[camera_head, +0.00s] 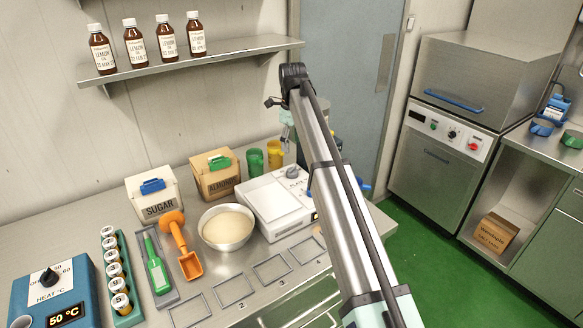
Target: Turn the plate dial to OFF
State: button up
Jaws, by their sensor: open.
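The printing around the dial includes 50, 60 and HEAT °C; the OFF end is small and hard to read. The pointer seems to aim up near the 50 mark. The unit's display (63,316) reads 50 °C. My arm crosses the right-centre of the view, well away from the dial.
Beside the blue unit stand a rack of small jars (115,270) and a green-handled tool (156,264). A shelf (190,62) hangs above.

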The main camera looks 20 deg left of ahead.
aim_at(292, 168)
notch_tip(292, 168, down, 11)
jog(key=shift+p, duration=1.05)
jog(key=c, duration=1.1)
